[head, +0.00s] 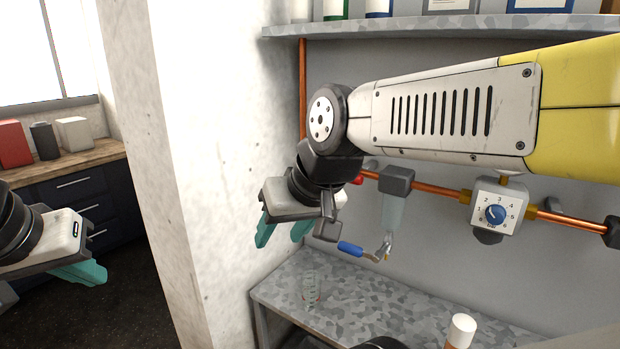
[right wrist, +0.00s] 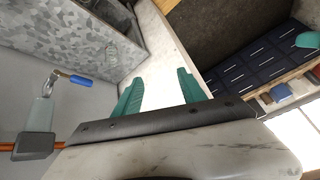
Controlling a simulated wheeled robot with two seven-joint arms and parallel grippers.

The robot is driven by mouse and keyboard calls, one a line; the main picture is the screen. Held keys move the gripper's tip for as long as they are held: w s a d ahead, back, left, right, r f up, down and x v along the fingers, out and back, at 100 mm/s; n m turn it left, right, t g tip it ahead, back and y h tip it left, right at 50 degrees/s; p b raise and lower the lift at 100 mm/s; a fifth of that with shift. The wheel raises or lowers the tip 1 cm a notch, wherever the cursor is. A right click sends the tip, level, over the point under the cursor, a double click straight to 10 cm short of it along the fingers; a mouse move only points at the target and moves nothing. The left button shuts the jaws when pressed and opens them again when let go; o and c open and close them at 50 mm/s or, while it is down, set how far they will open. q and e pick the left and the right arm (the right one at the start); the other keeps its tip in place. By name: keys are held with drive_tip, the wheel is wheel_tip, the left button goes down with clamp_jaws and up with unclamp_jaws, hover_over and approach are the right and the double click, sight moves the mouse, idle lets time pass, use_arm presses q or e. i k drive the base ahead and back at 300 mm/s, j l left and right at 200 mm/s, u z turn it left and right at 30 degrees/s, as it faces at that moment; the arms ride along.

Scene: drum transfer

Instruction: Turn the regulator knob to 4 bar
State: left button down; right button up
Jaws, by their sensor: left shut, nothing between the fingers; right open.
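The regulator (head: 497,207) is a pale box on the copper pipe along the back wall, with a numbered dial. My left gripper (head: 92,272) is shut and empty at the far left, away from the regulator. The regulator is not visible in the right wrist view.
A tap with a blue handle (head: 351,248) hangs below the pipe (head: 437,188), between my right gripper and the regulator. A white-capped bottle (head: 461,331) is at the front. A shelf (head: 400,26) runs above.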

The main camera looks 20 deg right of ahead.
sight(495, 214)
drive_tip(key=z, duration=2.2)
drive_tip(key=k+j+z, duration=0.3)
drive_tip(key=k+j, duration=0.15)
drive_tip(key=k, duration=0.15)
